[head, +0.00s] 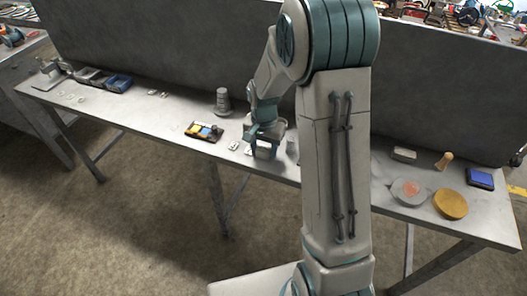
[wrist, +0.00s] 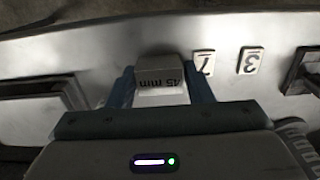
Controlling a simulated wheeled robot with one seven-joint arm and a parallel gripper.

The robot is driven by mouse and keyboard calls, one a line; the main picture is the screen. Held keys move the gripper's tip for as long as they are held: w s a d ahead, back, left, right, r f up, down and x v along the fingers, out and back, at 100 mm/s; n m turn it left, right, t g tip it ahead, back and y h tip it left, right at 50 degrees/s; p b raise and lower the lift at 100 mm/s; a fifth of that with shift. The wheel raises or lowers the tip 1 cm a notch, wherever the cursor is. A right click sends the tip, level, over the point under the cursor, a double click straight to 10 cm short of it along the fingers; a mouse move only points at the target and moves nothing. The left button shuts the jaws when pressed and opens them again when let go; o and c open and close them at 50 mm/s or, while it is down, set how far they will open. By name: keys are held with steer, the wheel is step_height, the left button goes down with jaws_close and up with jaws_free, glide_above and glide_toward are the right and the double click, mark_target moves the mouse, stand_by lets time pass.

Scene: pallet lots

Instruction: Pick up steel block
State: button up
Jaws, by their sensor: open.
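The steel block (wrist: 160,70) is a small grey block marked "45 mm", seen upside down in the wrist view. It sits between the two fingers of my open gripper (wrist: 160,86), one finger on each side. I cannot tell whether either finger touches it. In the head view my gripper (head: 265,141) is low over the metal bench, with the pale block (head: 265,152) partly hidden between its fingers.
White tags marked 7 (wrist: 204,63) and 3 (wrist: 250,60) lie beside the block. On the bench (head: 335,171) stand a grey stepped stack (head: 222,102), a tray of coloured pieces (head: 204,131), a tan disc (head: 450,204) and a blue-topped box (head: 480,178). A grey panel rises behind.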

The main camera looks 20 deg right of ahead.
steer(key=shift+f, duration=0.2)
steer(key=c, duration=0.9)
steer(key=shift+o, duration=0.2)
steer(key=shift+r, duration=0.1)
